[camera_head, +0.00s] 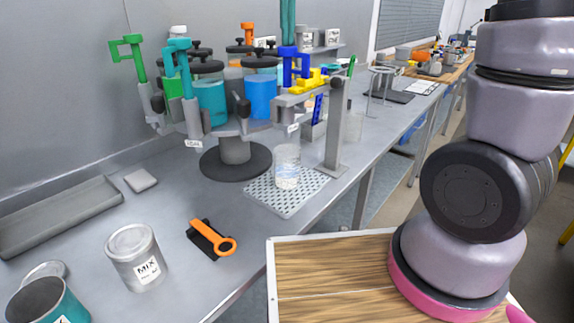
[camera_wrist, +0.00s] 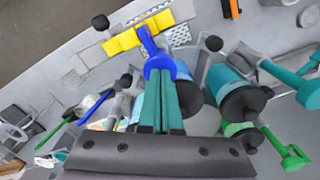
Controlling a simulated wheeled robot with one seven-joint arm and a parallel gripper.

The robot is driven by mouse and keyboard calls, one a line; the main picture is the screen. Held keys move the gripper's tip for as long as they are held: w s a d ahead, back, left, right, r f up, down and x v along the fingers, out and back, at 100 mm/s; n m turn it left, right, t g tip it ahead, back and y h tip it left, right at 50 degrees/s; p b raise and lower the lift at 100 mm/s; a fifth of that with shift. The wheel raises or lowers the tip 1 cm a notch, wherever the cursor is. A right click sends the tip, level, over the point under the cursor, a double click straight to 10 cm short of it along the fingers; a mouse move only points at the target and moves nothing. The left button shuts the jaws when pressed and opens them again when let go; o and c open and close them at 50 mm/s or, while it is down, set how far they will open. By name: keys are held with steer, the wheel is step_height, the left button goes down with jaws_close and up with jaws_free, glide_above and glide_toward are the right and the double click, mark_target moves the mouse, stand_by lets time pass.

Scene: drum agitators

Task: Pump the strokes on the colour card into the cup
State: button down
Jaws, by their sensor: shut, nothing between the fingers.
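A clear cup (camera_head: 287,168) with a little pale content at its base stands upright on a perforated drip plate (camera_head: 262,192). Several canisters with pump levers stand on a turntable above a round dark base (camera_head: 236,160). The blue canister (camera_head: 260,95) has a blue lever (camera_head: 290,66) near a yellow piece (camera_head: 308,82), above the cup's side of the stand. A teal lever (camera_head: 178,55) and a green lever (camera_head: 130,50) are to its left. My teal-fingered gripper (camera_head: 288,42) is shut and empty, just above the blue lever (camera_wrist: 158,66); I cannot tell contact. I cannot make out a colour card clearly.
An upright grey post (camera_head: 335,130) stands right of the cup. A lidded MIX can (camera_head: 136,258), an orange-handled tool (camera_head: 212,238) and a grey tray (camera_head: 60,215) lie toward the front left. The bench between the tray and turntable is mostly clear.

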steer(key=shift+r, duration=2.25)
steer(key=shift+f, duration=0.15)
steer(key=shift+f, duration=2.15)
steer(key=shift+r, duration=2.3)
